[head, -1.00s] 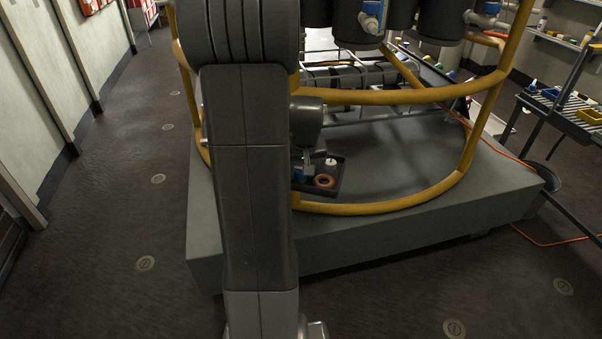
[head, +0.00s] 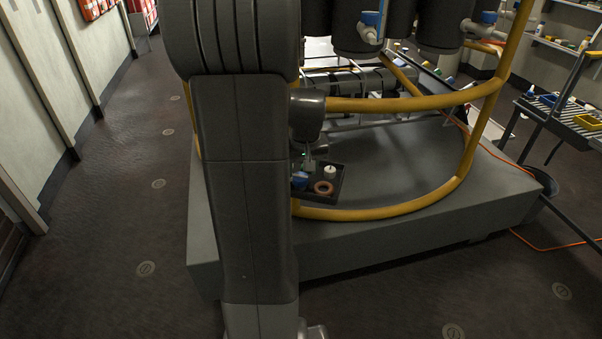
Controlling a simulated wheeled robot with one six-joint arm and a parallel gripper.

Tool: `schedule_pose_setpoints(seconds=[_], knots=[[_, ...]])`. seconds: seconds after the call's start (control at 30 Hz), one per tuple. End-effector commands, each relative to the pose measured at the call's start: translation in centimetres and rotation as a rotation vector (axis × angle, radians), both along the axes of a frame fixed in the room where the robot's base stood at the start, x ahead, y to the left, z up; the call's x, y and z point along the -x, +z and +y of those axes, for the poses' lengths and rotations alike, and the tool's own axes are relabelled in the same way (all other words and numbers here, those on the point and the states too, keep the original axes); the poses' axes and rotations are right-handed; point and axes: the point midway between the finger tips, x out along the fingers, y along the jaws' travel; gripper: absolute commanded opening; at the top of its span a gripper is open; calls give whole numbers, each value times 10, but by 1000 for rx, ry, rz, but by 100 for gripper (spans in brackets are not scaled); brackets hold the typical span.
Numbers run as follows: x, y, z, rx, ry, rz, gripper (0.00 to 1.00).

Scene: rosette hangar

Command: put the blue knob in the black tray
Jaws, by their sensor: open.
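The black tray (head: 333,192) is at the centre, on the grey platform just inside the yellow rail. A blue knob (head: 300,180) shows at the tray's left side, partly hidden by my arm; it looks to be inside the tray. My gripper (head: 308,166) is small in view, just above the blue knob, open and apparently apart from it. Its fingers are hard to make out. Other blue knob-like parts sit on the pipe fittings above, one in the middle (head: 370,18) and one at right (head: 489,17).
An orange-brown ring (head: 324,187) and a white piece (head: 330,170) lie in the tray. A shelf cart (head: 572,118) stands at right. The platform right of the tray (head: 400,165) is clear.

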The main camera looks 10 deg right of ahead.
Motion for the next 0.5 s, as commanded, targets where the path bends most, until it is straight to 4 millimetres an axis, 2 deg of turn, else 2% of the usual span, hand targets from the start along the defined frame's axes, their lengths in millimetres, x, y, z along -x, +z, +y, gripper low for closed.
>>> schedule_pose_setpoints(seconds=[0.03, 0.2, 0.33, 0.5], knots=[[3, 17, 0, 1, 0, -5, 47], [12, 49, 0, 1, 0, -3, 47], [17, 65, 0, 1, 0, -2, 47], [20, 73, 0, 1, 0, -1, 47]])
